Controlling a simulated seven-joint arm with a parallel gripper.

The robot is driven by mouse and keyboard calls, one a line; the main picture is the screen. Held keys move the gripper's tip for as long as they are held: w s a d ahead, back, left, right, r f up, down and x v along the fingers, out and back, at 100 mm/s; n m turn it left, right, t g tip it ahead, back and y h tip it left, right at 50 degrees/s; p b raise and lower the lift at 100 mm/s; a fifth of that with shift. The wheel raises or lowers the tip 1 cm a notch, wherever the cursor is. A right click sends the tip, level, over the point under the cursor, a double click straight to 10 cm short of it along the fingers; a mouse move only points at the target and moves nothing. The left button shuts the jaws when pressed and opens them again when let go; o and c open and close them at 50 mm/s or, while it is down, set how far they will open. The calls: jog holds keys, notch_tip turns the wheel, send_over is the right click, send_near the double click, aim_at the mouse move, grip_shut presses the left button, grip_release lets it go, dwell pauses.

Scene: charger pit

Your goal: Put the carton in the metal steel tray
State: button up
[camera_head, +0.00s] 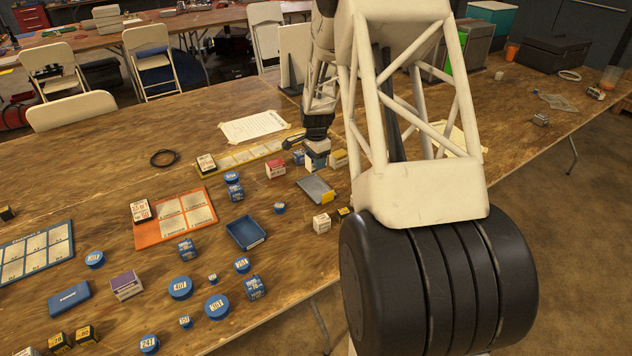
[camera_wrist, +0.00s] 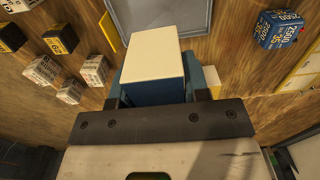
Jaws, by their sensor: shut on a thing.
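My gripper (camera_head: 317,144) is shut on a blue carton with a cream-white top (camera_head: 316,163). In the wrist view the carton (camera_wrist: 155,62) sits between the fingers and hides part of what lies beyond it. The grey metal tray (camera_head: 314,188) lies on the table just in front of the gripper in the head view, with yellow at one corner. In the wrist view the tray (camera_wrist: 190,14) shows at the top edge, beyond the carton. The carton is outside the tray. I cannot tell how high the carton is above the table.
A small white box (camera_head: 321,223) stands in front of the tray. A blue tray (camera_head: 246,232) and several blue round tins lie to the left. An orange board (camera_head: 174,216) lies farther left.

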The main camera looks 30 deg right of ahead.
send_over(316, 189)
jog(key=shift+s+f, duration=0.1)
jog(key=shift+f, duration=2.95)
jog(key=shift+a+f, duration=0.1)
jog(key=shift+f, duration=1.8)
jog(key=shift+f, duration=0.15)
jog(key=o, duration=1.1)
jog(key=shift+o, duration=0.2)
jog(key=shift+r, duration=6.15)
